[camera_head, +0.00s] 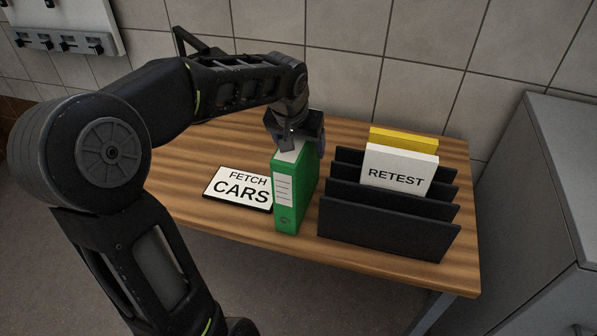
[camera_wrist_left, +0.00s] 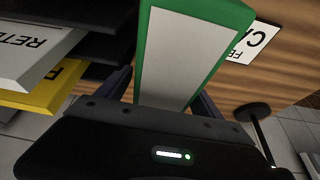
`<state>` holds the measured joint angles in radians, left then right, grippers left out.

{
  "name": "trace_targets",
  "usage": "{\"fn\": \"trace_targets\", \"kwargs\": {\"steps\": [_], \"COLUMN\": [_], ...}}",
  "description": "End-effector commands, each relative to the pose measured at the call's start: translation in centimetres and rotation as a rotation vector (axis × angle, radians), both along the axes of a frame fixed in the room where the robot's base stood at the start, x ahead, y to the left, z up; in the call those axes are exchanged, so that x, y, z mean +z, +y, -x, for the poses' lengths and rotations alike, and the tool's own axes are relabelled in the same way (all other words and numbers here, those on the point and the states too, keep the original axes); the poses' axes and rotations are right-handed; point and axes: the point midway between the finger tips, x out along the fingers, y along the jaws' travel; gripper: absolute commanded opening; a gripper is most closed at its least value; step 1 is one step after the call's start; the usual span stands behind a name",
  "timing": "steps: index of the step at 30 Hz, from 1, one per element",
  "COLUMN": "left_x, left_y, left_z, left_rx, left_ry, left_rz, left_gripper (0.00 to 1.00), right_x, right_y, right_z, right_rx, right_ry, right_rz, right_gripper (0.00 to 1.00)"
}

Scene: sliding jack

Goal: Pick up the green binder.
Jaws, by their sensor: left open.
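The green binder (camera_head: 290,190) stands upright on the wooden table, its spine with a white label facing me. My left gripper (camera_head: 299,145) is at the top rear of the binder, pointing down. In the left wrist view the binder (camera_wrist_left: 240,12) stands between the two open fingers (camera_wrist_left: 165,85), its pale inner side filling the middle. Whether the fingers touch it I cannot tell. My right gripper shows in neither view.
A "FETCH CARS" sign (camera_head: 238,188) lies left of the binder. A dark rack (camera_head: 385,228) stands close on the right, holding a white "RETEST" card (camera_head: 399,170) and a yellow one (camera_head: 403,139). A grey cabinet (camera_head: 545,190) is at the far right. The tiled wall is behind.

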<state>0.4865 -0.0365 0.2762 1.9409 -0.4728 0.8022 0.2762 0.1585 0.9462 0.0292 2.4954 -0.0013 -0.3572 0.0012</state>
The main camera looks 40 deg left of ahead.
Motion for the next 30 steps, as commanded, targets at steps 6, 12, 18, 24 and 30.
{"fn": "trace_targets", "kwargs": {"steps": [6, 12, 18, 24, 30], "left_x": [-0.24, -0.45, -0.48, -0.48, -0.48], "left_y": [0.01, 0.01, 0.00, 0.00, 0.00], "left_z": [0.00, 0.00, -0.01, 0.00, -0.01], "left_rx": [0.000, 0.000, 0.000, 0.000, 0.000], "left_ry": [0.000, 0.000, 0.000, 0.000, 0.000], "left_rz": [0.000, 0.000, 0.000, 0.000, 0.000], "left_gripper": [0.76, 0.76, 0.76, 0.76, 0.59], "right_x": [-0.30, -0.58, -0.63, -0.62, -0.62], "right_y": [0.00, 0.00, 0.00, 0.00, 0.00], "right_z": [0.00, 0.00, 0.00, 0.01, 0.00], "right_rx": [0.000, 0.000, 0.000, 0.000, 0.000], "right_ry": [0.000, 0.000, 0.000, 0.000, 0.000], "right_rz": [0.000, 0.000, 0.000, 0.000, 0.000], "right_gripper": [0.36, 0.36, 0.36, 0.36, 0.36]}}
